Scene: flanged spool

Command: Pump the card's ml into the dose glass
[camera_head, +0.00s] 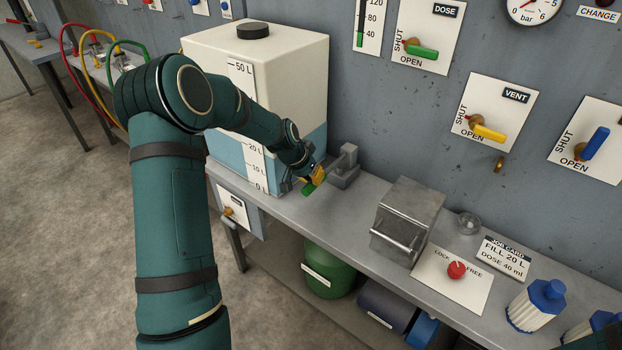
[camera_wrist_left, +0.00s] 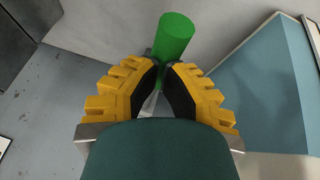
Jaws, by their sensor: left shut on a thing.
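My left gripper (camera_head: 318,178) is shut on the green handle (camera_head: 308,188) beside a grey bracket (camera_head: 345,165) on the bench; its yellow fingers close on the green handle (camera_wrist_left: 176,36) in the left wrist view. What the handle joins is mostly hidden by the gripper. The job card (camera_head: 503,258) reads "FILL 20 L, DOSE 40 ml". A small clear glass (camera_head: 468,222) stands behind it; its contents are too small to tell. The wall scale (camera_head: 368,25) marks 40, 80 and 120, with a short green bar near 40. The green DOSE lever (camera_head: 422,52) lies sideways. My right gripper is out of view.
A white tank (camera_head: 285,55) with blue liquid to just above its 20 L mark stands behind my left arm. A grey metal box (camera_head: 412,215), a red knob (camera_head: 457,269) on a LOCK/FREE plate and blue-capped bottles (camera_head: 537,305) occupy the bench. The yellow VENT lever (camera_head: 488,132) hangs above.

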